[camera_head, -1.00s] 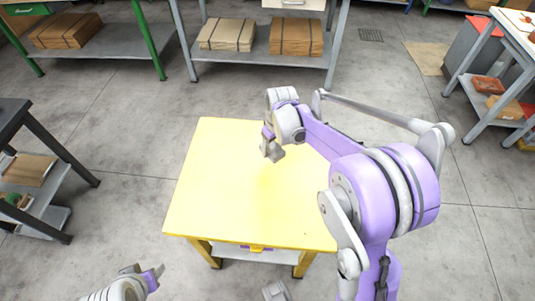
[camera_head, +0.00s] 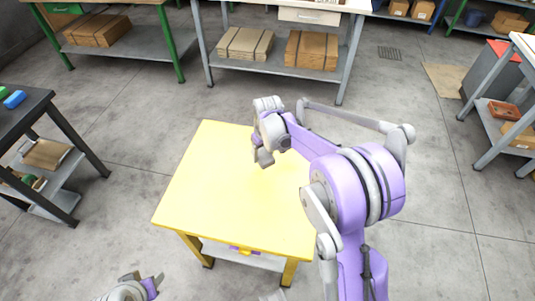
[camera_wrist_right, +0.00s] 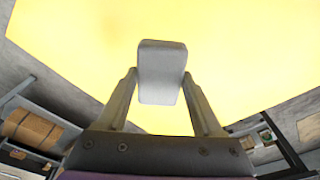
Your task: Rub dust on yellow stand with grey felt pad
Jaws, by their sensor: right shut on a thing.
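The yellow stand (camera_head: 205,205) is in front of me in the head view, and its bright top fills much of the right wrist view (camera_wrist_right: 235,45). My right gripper (camera_head: 263,152) is over the far right part of the top. It is shut on the grey felt pad (camera_wrist_right: 162,62), a rounded block between its two fingers. I cannot tell whether the pad touches the top. No distinct dust patch can be made out; a faint darker tint shows near the upper left of the wrist view. My left gripper (camera_head: 148,283) is low at the bottom left, in front of the stand.
A black table (camera_head: 25,112) with a green item (camera_head: 9,92) and a blue item (camera_head: 14,99) stands at the left. Workbenches with cardboard stacks (camera_head: 312,50) stand at the back. A white-topped bench (camera_head: 525,45) is at the right. Bare floor surrounds the stand.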

